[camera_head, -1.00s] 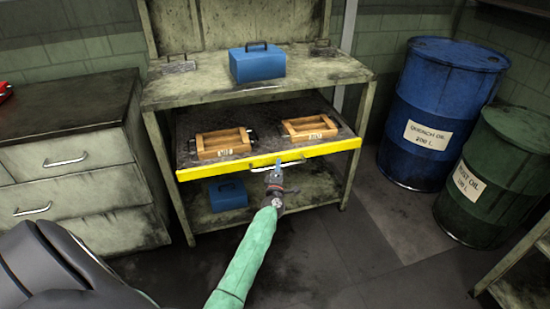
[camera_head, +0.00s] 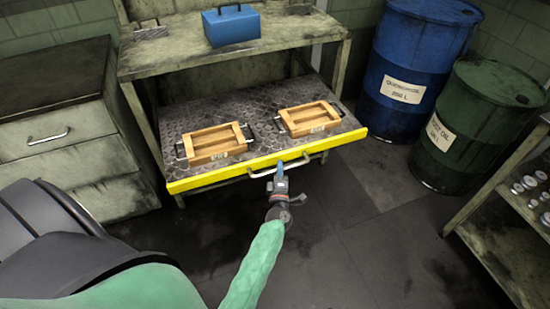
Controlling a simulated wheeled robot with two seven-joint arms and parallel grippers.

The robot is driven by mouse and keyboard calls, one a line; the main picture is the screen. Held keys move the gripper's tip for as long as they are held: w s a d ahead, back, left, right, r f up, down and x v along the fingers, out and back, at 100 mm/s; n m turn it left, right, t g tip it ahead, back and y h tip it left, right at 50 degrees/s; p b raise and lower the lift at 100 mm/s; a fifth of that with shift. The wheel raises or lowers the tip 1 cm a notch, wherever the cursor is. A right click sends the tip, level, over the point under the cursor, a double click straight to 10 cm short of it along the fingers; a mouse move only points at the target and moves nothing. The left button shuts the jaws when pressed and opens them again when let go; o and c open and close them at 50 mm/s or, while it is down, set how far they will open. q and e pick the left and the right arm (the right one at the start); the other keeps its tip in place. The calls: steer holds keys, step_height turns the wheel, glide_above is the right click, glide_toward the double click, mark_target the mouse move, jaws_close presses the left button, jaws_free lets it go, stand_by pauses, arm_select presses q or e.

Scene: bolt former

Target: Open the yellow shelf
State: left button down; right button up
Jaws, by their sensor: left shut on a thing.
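The yellow shelf is a sliding tray with a yellow front edge (camera_head: 220,178) and a dark tread-plate surface (camera_head: 250,106). It stands pulled out from the workbench (camera_head: 230,70), well forward of the bench top. A metal handle sits at the middle of the yellow edge. My left gripper (camera_head: 281,170) is shut on this handle, and its fingers partly hide it. Two wooden trays lie on the shelf, one at the left (camera_head: 215,143) and one at the right (camera_head: 309,118). My right gripper is not in view.
A blue toolbox (camera_head: 231,26) stands on the bench top. A grey drawer cabinet (camera_head: 50,130) is at the left. A blue drum (camera_head: 412,75) and a green drum (camera_head: 475,125) stand at the right. Another shelf unit (camera_head: 515,190) is at the right edge. The floor in front is clear.

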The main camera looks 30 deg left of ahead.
arm_select(q)
steer(key=shift+s+d, duration=0.55)
steer(key=shift+d, duration=0.1)
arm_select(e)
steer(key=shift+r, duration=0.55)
arm_select(q)
steer(key=c, duration=1.4)
jaws_free()
